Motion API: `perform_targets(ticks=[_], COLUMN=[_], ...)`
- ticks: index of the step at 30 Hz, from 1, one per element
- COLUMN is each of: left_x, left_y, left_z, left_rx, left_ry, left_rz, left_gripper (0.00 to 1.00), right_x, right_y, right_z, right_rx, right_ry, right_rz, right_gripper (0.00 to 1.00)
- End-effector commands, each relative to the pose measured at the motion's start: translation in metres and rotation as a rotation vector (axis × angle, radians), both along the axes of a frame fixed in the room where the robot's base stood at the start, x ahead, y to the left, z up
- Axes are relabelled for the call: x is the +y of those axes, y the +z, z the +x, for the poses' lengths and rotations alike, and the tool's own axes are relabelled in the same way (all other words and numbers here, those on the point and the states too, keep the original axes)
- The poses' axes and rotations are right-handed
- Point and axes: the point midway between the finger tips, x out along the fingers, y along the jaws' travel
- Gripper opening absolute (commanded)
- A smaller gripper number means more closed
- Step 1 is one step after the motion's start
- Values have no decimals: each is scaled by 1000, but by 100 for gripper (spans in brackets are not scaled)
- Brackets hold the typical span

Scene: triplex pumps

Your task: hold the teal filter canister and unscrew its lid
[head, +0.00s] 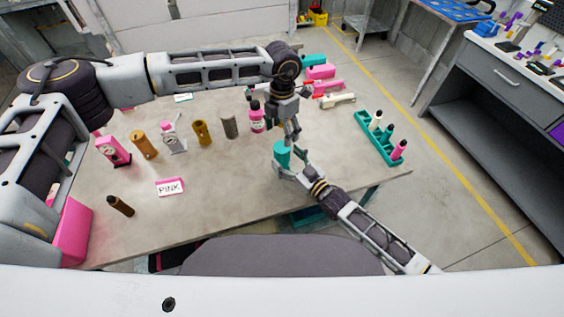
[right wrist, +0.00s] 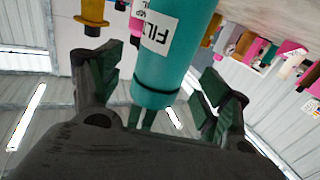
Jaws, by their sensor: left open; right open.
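The teal filter canister (head: 282,153) stands near the front right of the table. In the right wrist view, which is upside down, the canister (right wrist: 165,50) has a white label reading "FIL" and a dark ring below its lid (right wrist: 156,97). My right gripper (head: 283,167) is open, with its fingers on either side of the canister; gaps show in the right wrist view (right wrist: 162,92). My left gripper (head: 290,139) is open, pointing down just above the lid. Whether it touches the lid is unclear.
A pink bottle (head: 257,118), grey cylinder (head: 229,126) and brown cylinders stand to the left. A PINK sign (head: 170,187) and a dark bottle (head: 120,206) lie nearer. A teal rack (head: 371,140) holds small bottles at right. The front middle table is clear.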

Motion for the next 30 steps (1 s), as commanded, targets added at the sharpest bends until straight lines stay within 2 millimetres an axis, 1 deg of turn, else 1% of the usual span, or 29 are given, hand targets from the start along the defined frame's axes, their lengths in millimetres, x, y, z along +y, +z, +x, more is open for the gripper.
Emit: perform_targets(ticks=[3,9,15,23,30], left_x=[0,0,0,0,0], left_y=[0,0,0,0,0], left_z=[0,0,0,0,0], left_rx=[0,0,0,0,0], left_ry=[0,0,0,0,0], left_rz=[0,0,0,0,0], left_gripper=[69,69,69,69,69], right_x=[7,15,19,19,19], right_y=[1,0,0,0,0], right_z=[9,19,22,22,22], right_rx=[-1,-1,1,1,1], right_ry=[-1,0,0,0,0], right_rz=[1,-1,-1,-1,-1], right_gripper=[77,77,77,77,46])
